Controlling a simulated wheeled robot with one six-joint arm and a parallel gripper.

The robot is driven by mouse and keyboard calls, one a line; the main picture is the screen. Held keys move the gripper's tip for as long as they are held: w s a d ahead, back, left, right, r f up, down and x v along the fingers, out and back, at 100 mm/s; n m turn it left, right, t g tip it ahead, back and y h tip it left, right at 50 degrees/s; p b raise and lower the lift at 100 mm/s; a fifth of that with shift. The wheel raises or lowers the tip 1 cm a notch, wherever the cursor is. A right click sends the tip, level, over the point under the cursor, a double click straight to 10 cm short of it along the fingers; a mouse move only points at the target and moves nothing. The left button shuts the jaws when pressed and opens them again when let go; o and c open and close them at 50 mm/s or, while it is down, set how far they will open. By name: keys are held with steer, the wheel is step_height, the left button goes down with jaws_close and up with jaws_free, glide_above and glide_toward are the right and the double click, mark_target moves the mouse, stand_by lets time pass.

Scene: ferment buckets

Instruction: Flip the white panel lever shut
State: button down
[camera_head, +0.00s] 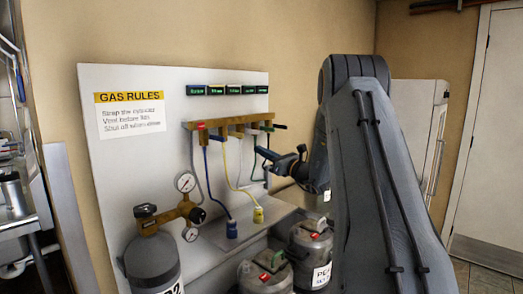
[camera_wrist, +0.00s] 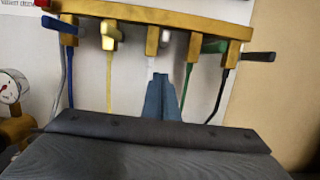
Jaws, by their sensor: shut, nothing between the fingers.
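The white lever (camera_wrist: 164,39) is a small pale piece beside a brass valve under the manifold rail (camera_wrist: 190,22) in the wrist view. It looks foreshortened, so its exact angle is hard to tell. My gripper (camera_wrist: 161,76) is shut and empty, its tips just below the white lever and in front of the white hose. I cannot tell whether they touch anything. In the head view my gripper (camera_head: 264,154) reaches left toward the panel (camera_head: 120,190), below the rail's right part.
A yellow lever (camera_wrist: 112,36) is left of the white one; a green lever (camera_wrist: 214,46) and black lever (camera_wrist: 258,56) are right. Hoses hang below the rail. A gas cylinder (camera_head: 153,263) with gauges and lidded buckets (camera_head: 312,245) stand below.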

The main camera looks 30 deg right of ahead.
steer(key=b+v, duration=0.2)
steer(key=v, duration=0.8)
steer(key=shift+f+b, duration=0.15)
steer(key=shift+b, duration=0.2)
steer(key=s+a+f+n+g+y, duration=0.1)
steer(key=s+a+f+n+g, duration=0.35)
steer(key=a, duration=0.45)
steer(key=s+a+f+n+g+y, duration=0.1)
steer(key=s+a+f+n+g, duration=0.3)
steer(key=a, duration=0.5)
steer(key=s+a+f+n+g+y, duration=0.25)
steer(key=a+f+g, duration=0.25)
steer(key=a, duration=0.4)
steer(key=s+a+f+n+g+h, duration=0.1)
steer(key=s+f+n+h, duration=0.4)
steer(key=s+n, duration=0.5)
steer(key=s+a+f+n+g+h, duration=0.1)
steer(key=s+f+n+g+h, duration=0.3)
steer(key=s+n, duration=0.7)
steer(key=shift+a+f+h, duration=0.35)
steer(key=shift+f+h, duration=0.2)
steer(key=shift+h, duration=0.5)
